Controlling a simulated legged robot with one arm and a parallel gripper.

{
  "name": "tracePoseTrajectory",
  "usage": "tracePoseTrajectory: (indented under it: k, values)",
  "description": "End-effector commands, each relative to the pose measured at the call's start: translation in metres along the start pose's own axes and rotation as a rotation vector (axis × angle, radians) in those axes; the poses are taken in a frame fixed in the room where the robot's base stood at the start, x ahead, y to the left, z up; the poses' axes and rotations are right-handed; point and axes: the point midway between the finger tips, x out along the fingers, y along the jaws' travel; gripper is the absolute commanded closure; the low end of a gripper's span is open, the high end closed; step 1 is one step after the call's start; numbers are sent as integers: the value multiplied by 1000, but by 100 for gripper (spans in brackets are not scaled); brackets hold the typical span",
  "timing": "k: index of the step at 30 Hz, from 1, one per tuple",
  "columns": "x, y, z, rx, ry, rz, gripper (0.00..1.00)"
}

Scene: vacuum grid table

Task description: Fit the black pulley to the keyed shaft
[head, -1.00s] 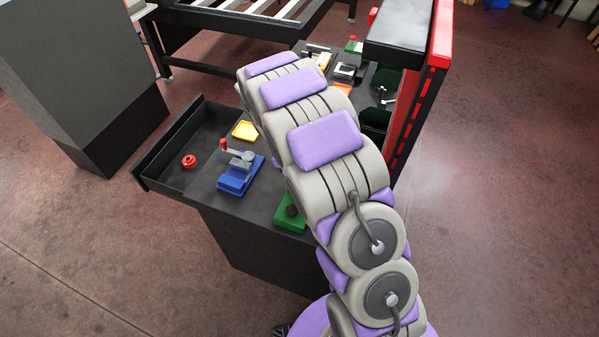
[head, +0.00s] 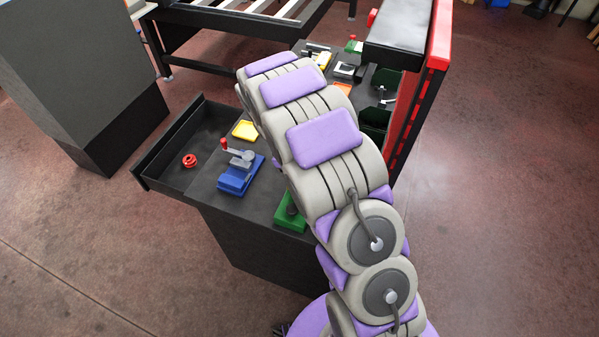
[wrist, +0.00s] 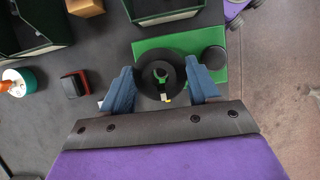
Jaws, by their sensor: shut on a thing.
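In the wrist view a black ring-shaped pulley (wrist: 146,60) is between the two blue fingers of my gripper (wrist: 161,80), which are shut on its sides. It lies over a green block (wrist: 180,43). Through the pulley's bore I see a grey and green round end, seemingly the shaft, with a small pale and yellow piece at its lower edge. I cannot tell whether the pulley is around the shaft or above it. A dark round knob (wrist: 214,57) stands on the block's right part. In the head view my arm hides the gripper and pulley; a green block (head: 289,222) shows beside it.
In the head view, a blue fixture (head: 238,180) with a crank, a red ring (head: 189,160) and a yellow tray (head: 245,130) stand left of my arm. In the wrist view, dark green bins (wrist: 30,40) and a red-black block (wrist: 74,85) lie left.

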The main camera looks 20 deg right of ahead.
Motion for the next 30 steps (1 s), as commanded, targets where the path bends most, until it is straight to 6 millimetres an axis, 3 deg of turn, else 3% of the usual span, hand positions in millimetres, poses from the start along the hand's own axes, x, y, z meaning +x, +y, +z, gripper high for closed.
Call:
tracePoseTrajectory:
  k: [30]
  values:
    - [11, 0, -5, 0, 0, 1, 74]
